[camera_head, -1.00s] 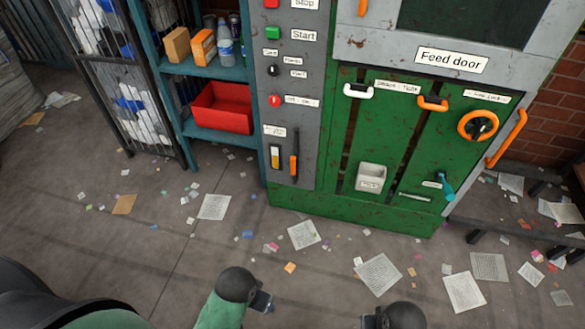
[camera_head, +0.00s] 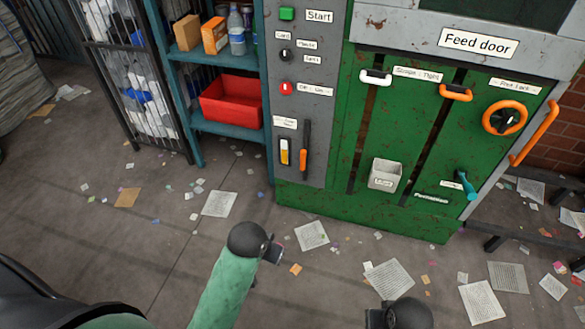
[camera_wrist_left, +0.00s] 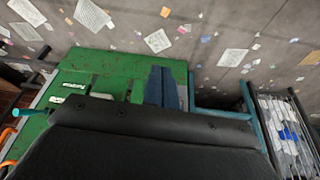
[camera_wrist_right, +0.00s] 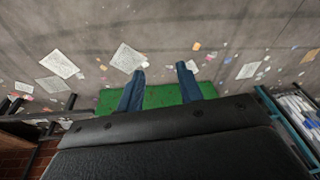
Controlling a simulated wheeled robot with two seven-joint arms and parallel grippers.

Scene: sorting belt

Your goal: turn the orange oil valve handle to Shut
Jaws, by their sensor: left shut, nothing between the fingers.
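An orange lever handle (camera_head: 303,160) sits low on a dark vertical slot in the grey control panel (camera_head: 325,70). A yellow and white gauge (camera_head: 285,151) is beside it, under a small label (camera_head: 285,123) too small to read. My left gripper (camera_head: 274,250) is in front of and below the panel, apart from the handle; its fingers are together and empty in the left wrist view (camera_wrist_left: 161,86). My right gripper (camera_head: 374,318) is at the bottom edge of the head view, mostly hidden; the right wrist view shows its fingers apart and empty (camera_wrist_right: 160,88).
The green machine front (camera_head: 330,185) has an orange wheel (camera_head: 504,118), an orange slot handle (camera_head: 456,93), a white handle (camera_head: 375,77) and a teal lever (camera_head: 465,184). A blue shelf with a red bin (camera_head: 231,98) stands left of the panel. Papers litter the open floor.

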